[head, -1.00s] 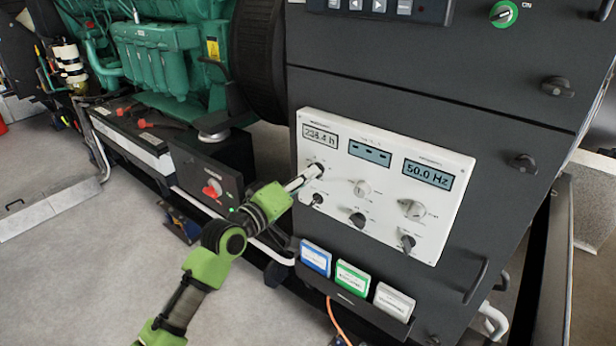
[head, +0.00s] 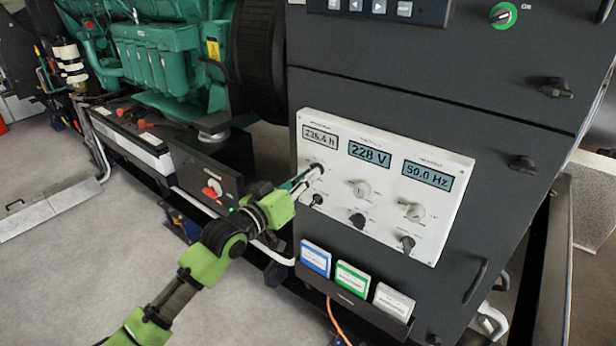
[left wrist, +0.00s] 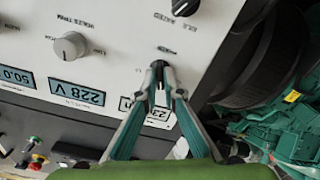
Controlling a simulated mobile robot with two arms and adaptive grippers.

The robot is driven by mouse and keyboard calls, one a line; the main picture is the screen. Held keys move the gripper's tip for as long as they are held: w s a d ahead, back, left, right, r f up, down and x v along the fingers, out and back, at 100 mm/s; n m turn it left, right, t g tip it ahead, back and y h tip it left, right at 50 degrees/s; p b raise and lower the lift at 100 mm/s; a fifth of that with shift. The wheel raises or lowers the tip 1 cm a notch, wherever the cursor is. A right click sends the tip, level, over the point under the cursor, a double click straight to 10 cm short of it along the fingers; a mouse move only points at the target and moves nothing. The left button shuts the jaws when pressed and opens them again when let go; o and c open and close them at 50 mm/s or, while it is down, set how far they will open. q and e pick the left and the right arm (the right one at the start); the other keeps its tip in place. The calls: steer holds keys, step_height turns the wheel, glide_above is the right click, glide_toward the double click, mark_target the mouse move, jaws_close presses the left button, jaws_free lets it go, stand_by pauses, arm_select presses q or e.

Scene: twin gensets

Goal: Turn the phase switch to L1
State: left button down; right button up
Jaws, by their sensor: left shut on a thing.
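My left gripper (head: 314,171) reaches the white control panel (head: 335,225) from the left. It is shut on a small knob at the panel's upper left, below the hours display (head: 321,137); I take this for the phase switch. In the left wrist view the two fingertips (left wrist: 159,72) close around the dark knob, which they mostly hide. Its label and pointer direction are too small to read. The middle display (head: 370,154) reads 228 V, also in the left wrist view (left wrist: 77,91). My right gripper is not in view.
A pale knob (head: 358,188) and a black knob (head: 316,200) sit close to the gripped one; further knobs are lower right. Coloured cards (head: 352,278) stand in a holder below the panel. A green engine (head: 165,55) and a red switch (head: 212,187) are left.

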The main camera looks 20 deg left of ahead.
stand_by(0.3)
arm_select(q)
steer(key=c, duration=2.2)
jaws_free()
steer(key=v, duration=1.2)
